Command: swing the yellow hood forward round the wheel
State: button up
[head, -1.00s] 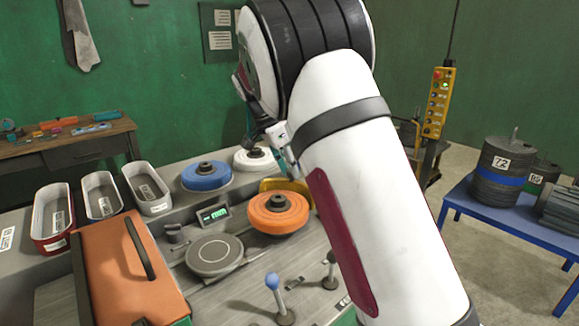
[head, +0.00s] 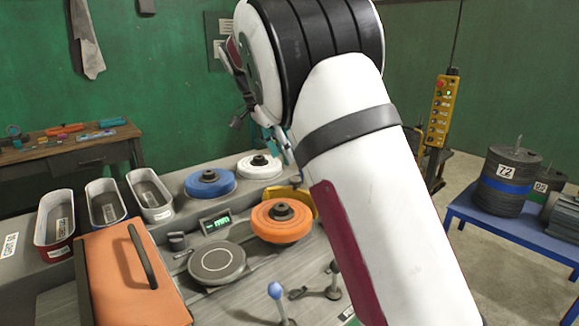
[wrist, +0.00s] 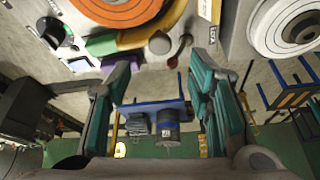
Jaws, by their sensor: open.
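The yellow hood (head: 303,199) curves round the back and right side of the orange wheel (head: 272,229) in the head view. Part of the hood is hidden by the wheel and by my arm. In the wrist view the orange wheel (wrist: 112,8) is cut off at the top edge, with a yellow piece that looks like the hood (wrist: 132,38) just below it. My gripper (wrist: 160,88) is open and empty, its teal fingers spread, apart from the hood. In the head view my gripper is mostly hidden behind my own arm, above the bench behind the wheel.
A blue wheel (head: 210,183) and a white wheel (head: 260,167) stand behind the orange one. A grey round plate (head: 217,261), a blue-knobbed lever (head: 275,291) and an orange case (head: 132,278) are in front and left. A blue table (head: 520,228) with weights stands right.

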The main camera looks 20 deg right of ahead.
jog(key=v, duration=0.4)
jog(key=shift+s, duration=0.1)
dwell(0.3)
jog(key=s+r+n+t+y, duration=0.3)
jog(key=s+n, duration=0.5)
jog(key=s, duration=1.1)
jog(key=s+a+f+n, duration=0.1)
jog(key=s+f+n, duration=0.3)
jog(key=s, duration=0.5)
jog(key=s+a+f+n+y, duration=0.1)
jog(key=s+f+n, duration=0.4)
jog(key=s, duration=0.5)
jog(key=shift+s+a+f+t+y, duration=0.3)
jog(key=shift+s+a+f+t, duration=0.15)
jog(key=shift+f, duration=0.3)
